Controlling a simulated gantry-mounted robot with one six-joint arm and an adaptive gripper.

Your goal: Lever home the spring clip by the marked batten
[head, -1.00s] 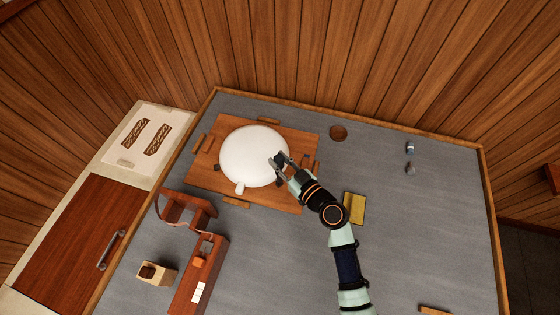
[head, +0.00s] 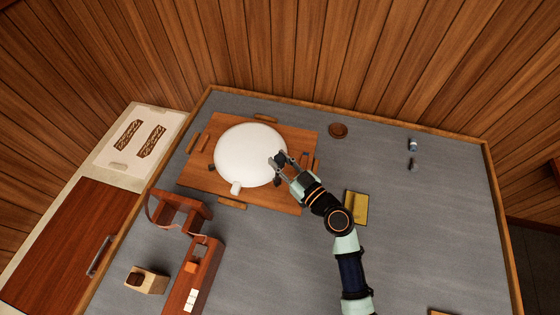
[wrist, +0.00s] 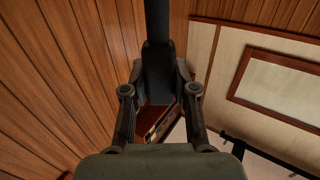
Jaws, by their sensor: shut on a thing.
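A white dome (head: 248,150) sits on a square brown wooden board (head: 200,182). Wooden battens lie around it, among them a left one (head: 191,142), a front one (head: 232,203) and a right one (head: 316,166); I cannot tell which is marked. My gripper (head: 284,162) is at the dome's right rim, shut on a dark piece (head: 280,157). In the wrist view this dark grey piece (wrist: 158,70) stands between my fingers, a narrow bar running up from it. I cannot tell whether it is the spring clip. Another small dark part (head: 277,181) shows just below, at the rim.
A red-brown wooden stand (head: 182,210) and a long box (head: 193,275) are at front left. A yellow pad (head: 356,207) lies right of the board. A round brown dish (head: 338,130) and small items (head: 412,146) lie farther back. The grey surface at right is mostly clear.

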